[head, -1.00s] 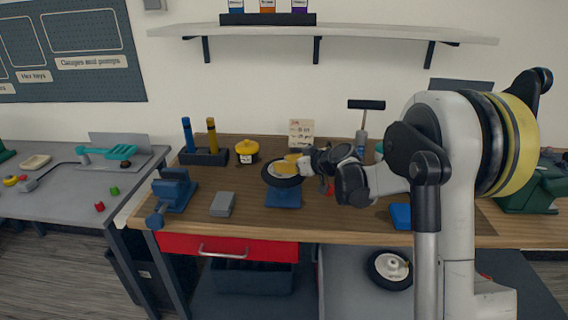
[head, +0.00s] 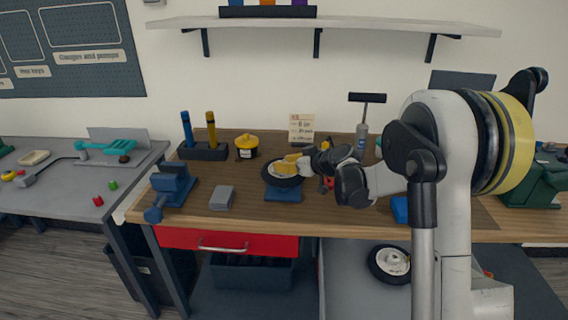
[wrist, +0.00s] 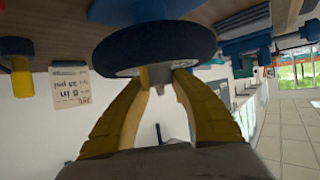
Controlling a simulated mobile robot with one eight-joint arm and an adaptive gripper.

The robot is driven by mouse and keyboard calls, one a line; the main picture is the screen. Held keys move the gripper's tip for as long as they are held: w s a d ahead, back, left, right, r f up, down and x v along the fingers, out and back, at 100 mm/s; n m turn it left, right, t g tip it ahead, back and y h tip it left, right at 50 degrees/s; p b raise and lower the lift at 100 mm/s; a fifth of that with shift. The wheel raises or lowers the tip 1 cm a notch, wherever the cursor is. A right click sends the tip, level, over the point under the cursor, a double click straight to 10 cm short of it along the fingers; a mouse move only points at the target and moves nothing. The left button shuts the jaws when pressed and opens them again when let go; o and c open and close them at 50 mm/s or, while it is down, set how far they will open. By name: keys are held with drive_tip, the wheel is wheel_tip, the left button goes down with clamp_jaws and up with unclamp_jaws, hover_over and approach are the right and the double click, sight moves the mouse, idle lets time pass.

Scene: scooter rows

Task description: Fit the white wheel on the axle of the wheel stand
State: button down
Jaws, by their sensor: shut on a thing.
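The white wheel (head: 270,178), with a black tyre and pale rim, lies nearly flat over the blue wheel stand (head: 284,196). My gripper (head: 298,161) reaches in from the right, its yellow fingers shut on the middle of the wheel. In the wrist view the fingers (wrist: 158,78) close on the grey hub, and the dark tyre (wrist: 160,48) spans the top. Part of the blue stand (wrist: 140,10) shows beyond the tyre. The axle is hidden by the wheel, so I cannot tell whether the hub is around it.
A blue vise (head: 172,188) and grey block (head: 222,197) are left of the stand. A blue item (head: 400,209) lies right. Another wheel (head: 390,264) is below the bench.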

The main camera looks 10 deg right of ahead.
drive_tip(key=shift+f+b, duration=0.3)
drive_tip(key=shift+f, duration=0.2)
drive_tip(key=c, duration=1.1)
unclamp_jaws()
drive_tip(key=v, duration=1.2)
drive_tip(key=shift+d, duration=0.1)
